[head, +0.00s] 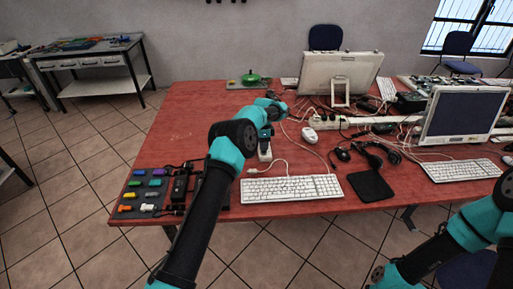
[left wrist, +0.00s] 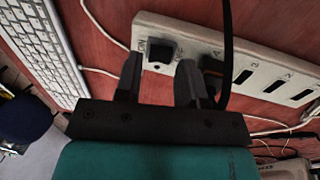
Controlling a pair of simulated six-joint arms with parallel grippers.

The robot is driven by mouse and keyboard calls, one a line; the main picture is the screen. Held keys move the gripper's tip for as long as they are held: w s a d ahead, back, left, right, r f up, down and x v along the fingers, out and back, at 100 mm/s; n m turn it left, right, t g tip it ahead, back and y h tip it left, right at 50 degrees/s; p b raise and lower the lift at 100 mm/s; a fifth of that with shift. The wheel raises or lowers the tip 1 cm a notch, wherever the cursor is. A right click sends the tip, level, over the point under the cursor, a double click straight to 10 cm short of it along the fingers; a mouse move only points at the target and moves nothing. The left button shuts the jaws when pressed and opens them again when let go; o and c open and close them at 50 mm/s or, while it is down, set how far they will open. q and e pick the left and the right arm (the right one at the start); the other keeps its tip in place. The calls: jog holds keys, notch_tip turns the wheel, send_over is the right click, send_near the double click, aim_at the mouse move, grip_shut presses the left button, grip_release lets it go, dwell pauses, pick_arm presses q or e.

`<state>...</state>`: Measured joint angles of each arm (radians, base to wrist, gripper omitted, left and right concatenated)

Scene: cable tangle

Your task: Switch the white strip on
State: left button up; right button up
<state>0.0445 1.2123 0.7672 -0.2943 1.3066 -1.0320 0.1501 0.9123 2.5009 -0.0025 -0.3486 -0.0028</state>
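The white strip (left wrist: 225,52) runs across the upper part of the left wrist view, with a dark rocker switch (left wrist: 160,52) at its left end and several slots further right. In the head view, a small part of the white strip (head: 265,155) shows below my left wrist. My left gripper (left wrist: 160,64) is open and empty. Its two fingers stand apart over the switch end, one on each side of the switch in the picture; I cannot tell whether they touch the strip. Whether the switch is on cannot be told. My right gripper is outside both views.
A black cable (left wrist: 227,50) crosses the strip. A dark organizer with coloured blocks (head: 145,190) is at the table's left. Monitors, mice and tangled cables fill the right side. The red table's (head: 190,115) back left is clear.

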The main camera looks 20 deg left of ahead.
pick_arm(q)
jog(key=shift+s+f, duration=0.1)
jog(key=shift+f, duration=0.65)
jog(key=shift+d, duration=0.1)
jog(key=shift+c, duration=0.3)
jog(key=c, duration=0.6)
jog(key=shift+s+t+y, duration=0.15)
jog(key=shift+t+y, duration=0.15)
jog(key=shift+t, duration=0.3)
jog(key=shift+s+t+y, duration=0.1)
jog(key=shift+t+y, duration=0.2)
jog(key=shift+t, duration=0.2)
